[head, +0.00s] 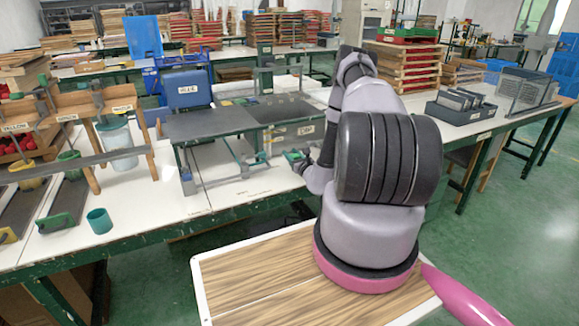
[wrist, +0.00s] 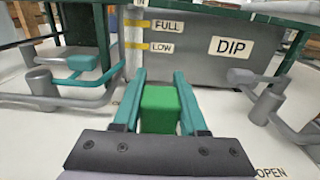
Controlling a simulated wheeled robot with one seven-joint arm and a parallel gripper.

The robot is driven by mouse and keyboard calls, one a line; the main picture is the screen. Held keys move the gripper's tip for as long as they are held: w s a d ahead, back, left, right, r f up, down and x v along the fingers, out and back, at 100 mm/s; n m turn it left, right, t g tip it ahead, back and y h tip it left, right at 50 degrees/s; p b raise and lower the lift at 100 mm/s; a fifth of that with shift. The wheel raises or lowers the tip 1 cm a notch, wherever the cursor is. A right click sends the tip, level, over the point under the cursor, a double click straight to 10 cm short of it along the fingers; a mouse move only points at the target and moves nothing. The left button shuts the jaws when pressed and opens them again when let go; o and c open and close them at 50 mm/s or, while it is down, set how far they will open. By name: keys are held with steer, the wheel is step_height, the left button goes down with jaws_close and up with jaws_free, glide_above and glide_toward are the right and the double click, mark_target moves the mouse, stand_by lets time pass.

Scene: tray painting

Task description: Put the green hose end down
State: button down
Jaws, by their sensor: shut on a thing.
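The green hose end (wrist: 160,108) is a green block between the two teal fingers of my gripper (wrist: 158,100) in the wrist view. The fingers are shut on it from both sides. In the head view my gripper (head: 297,157) is low over the white table top, just in front of the grey tank marked DIP (head: 305,130). My arm hides part of that area. The tank also fills the back of the wrist view (wrist: 200,60), with yellow FULL and LOW marks. I cannot tell whether the hose end touches the table.
In the wrist view a grey pipe with a teal lever (wrist: 85,65) stands left, and a grey valve with a lever (wrist: 268,100) stands right, near the word OPEN. In the head view a teal cup (head: 99,221) and a wooden rack (head: 80,105) stand left.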

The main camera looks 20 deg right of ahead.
steer(key=shift+d+f, duration=0.1)
steer(key=shift+f, duration=2)
steer(key=shift+f, duration=0.1)
steer(key=shift+c, duration=2.2)
jaws_free()
